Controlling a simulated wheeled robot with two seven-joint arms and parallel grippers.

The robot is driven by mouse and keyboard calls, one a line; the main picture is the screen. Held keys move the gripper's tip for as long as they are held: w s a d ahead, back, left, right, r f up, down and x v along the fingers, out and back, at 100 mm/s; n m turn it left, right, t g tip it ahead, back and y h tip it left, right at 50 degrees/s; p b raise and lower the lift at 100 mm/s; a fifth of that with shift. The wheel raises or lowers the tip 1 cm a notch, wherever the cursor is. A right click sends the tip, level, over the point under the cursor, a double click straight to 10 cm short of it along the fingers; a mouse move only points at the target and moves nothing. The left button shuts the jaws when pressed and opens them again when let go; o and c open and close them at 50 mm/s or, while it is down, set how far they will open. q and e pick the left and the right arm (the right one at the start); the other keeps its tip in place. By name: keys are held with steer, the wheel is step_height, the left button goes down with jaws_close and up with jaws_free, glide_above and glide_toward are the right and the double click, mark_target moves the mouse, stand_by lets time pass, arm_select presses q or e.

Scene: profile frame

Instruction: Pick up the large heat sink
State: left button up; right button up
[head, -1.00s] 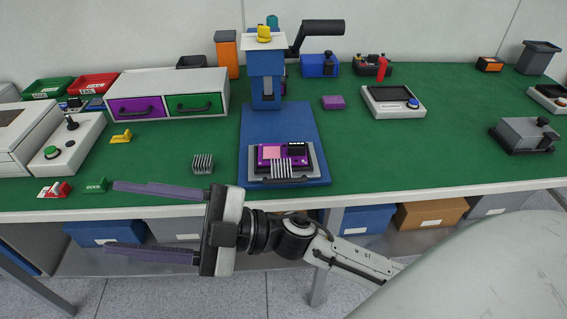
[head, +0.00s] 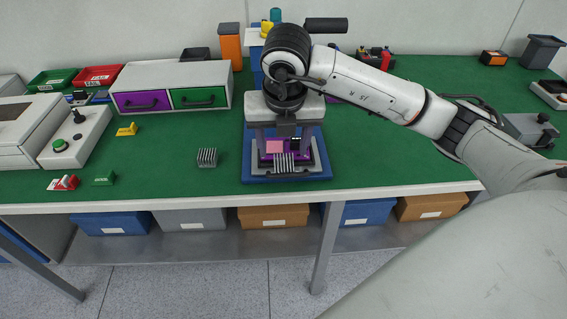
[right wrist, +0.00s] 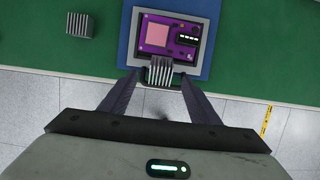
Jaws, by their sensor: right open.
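Two finned grey heat sinks are in view, and I cannot tell for sure which is the large one. One heat sink (head: 285,163) is at the front of the fixture, against a purple board (head: 265,158) with a pink pad; it also shows in the right wrist view (right wrist: 160,71). The other heat sink (head: 207,157) stands on the green mat to the left, also in the right wrist view (right wrist: 80,25). My right gripper (head: 283,145) is open and points down over the fixture. In the right wrist view its fingers (right wrist: 160,80) flank the fixture's heat sink, with gaps. My left gripper is out of view.
The fixture sits on a blue base (head: 250,172) near the bench's front edge. A drawer unit (head: 175,75) and a control box (head: 70,140) stand left. A yellow part (head: 127,130) and small red and green pieces lie nearby. The mat between heat sink and fixture is clear.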

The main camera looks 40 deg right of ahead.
mark_target(283, 157)
steer(key=shift+p+x, duration=0.4)
steer(key=shift+x, duration=2.8)
steer(key=shift+w+d+r, duration=0.1)
steer(key=shift+d, duration=0.05)
steer(key=c, duration=1.3)
steer(key=shift+r, duration=0.15)
step_height(283, 157, up, 10)
steer(key=shift+f+b, duration=0.1)
steer(key=shift+b, duration=0.2)
